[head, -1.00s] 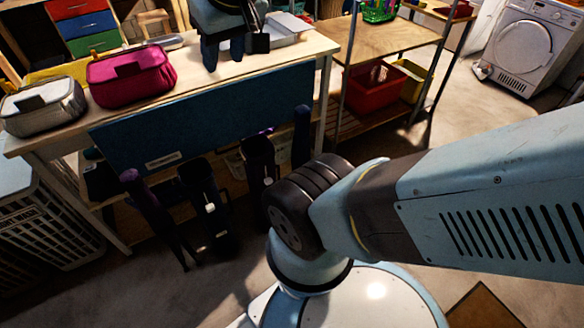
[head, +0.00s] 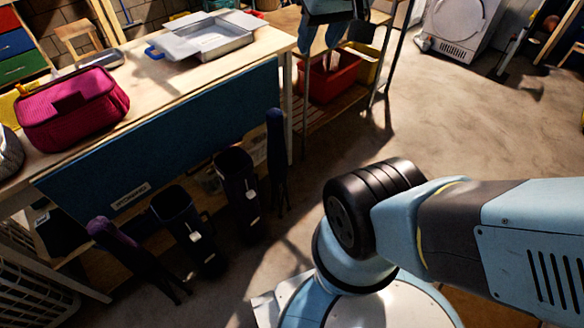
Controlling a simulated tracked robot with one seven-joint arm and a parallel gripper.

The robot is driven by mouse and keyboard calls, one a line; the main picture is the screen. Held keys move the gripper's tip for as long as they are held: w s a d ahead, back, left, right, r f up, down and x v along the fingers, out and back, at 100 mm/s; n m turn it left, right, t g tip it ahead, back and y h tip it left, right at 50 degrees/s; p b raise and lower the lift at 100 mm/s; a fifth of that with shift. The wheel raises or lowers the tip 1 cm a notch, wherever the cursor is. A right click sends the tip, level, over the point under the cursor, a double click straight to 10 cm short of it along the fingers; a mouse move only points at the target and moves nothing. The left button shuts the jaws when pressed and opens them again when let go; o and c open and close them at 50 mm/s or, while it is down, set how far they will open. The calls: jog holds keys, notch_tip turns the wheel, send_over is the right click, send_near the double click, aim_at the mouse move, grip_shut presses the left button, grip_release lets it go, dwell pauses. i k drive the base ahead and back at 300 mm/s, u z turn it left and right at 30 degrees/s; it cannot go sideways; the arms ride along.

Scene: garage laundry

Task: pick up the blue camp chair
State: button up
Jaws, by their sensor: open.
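The blue camp chair (head: 165,140) appears as a wide, dark blue fabric panel with a small pale label, upright against the front of the wooden workbench. Dark upright arms or poles stand at its left and right ends, and two dark pouches with white clips hang between them. Its lower parts are in deep shadow and hard to tell apart. My gripper (head: 322,48) is at the top of the head view, right of the chair and apart from it. It points down, open and empty, in front of the shelf unit.
On the workbench (head: 150,90) are a magenta case (head: 72,108) and a metal tray (head: 215,38). A red bin (head: 330,82) sits on the shelf unit. A white laundry basket (head: 40,275) is at lower left. The concrete floor (head: 440,120) at right is mostly clear.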

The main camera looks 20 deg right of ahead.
aim_at(277, 163)
jog(key=u, duration=0.05)
jog(key=i, duration=0.15)
jog(key=z, duration=1.6)
jog(key=k, duration=1.35)
jog(key=u, duration=0.5)
jog(key=i, duration=1.05)
jog(key=u, duration=0.6)
